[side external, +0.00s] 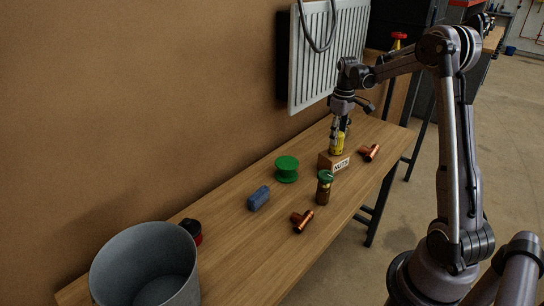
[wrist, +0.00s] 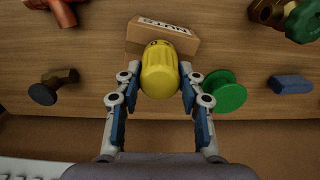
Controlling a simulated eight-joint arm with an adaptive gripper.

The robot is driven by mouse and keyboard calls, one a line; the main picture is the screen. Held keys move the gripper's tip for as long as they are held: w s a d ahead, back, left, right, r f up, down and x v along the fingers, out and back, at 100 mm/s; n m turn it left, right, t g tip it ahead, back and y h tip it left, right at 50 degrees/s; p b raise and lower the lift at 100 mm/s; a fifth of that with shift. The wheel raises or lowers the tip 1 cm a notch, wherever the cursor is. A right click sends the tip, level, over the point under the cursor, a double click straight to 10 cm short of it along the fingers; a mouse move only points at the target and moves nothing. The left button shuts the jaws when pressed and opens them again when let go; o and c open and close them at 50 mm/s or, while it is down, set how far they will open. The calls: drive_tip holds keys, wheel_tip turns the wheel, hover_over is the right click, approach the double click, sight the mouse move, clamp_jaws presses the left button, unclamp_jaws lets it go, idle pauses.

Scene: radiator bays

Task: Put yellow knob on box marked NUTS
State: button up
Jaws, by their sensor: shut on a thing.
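The yellow knob (wrist: 160,72) is ribbed and sits between the two fingers of my gripper (wrist: 157,82) in the wrist view. My gripper is shut on it. In the side external view the knob (side external: 337,146) is held by my gripper (side external: 338,135) just above or at the top of the box marked NUTS (side external: 333,163). The tan box shows in the wrist view (wrist: 140,32) with its label upside down, partly hidden behind the knob. I cannot tell whether the knob touches the box.
A green spool (side external: 287,169), a blue block (side external: 258,198), a green-capped brown valve (side external: 324,188) and copper fittings (side external: 302,220), (side external: 370,152) lie around the box on the wooden bench. A grey bucket (side external: 148,262) stands at the near end. A radiator (side external: 330,55) hangs on the wall.

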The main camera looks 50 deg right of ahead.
drive_tip(key=shift+f, duration=0.1)
drive_tip(key=o, duration=1.2)
wheel_tip(320, 180, up, 12)
drive_tip(key=s+a+r+t+h, duration=0.1)
drive_tip(key=a+t, duration=0.1)
drive_tip(key=a, duration=0.6)
drive_tip(key=s+a+r+t, duration=0.1)
drive_tip(key=a, duration=0.8)
drive_tip(key=shift+s+a+f+t+y, duration=0.15)
drive_tip(key=shift+s+a+f+t, duration=0.85)
drive_tip(key=shift+a, duration=1.5)
drive_tip(key=shift+s+a+f+t+y, duration=0.2)
drive_tip(key=shift+s+a+f+t, duration=0.2)
drive_tip(key=shift+s+a+f, duration=1.65)
drive_tip(key=shift+s+a+f+t+y, duration=0.15)
drive_tip(key=shift+s+a+f+t, duration=0.55)
drive_tip(key=shift+a, duration=2.25)
drive_tip(key=shift+s+r, duration=0.25)
drive_tip(key=shift+s, duration=0.1)
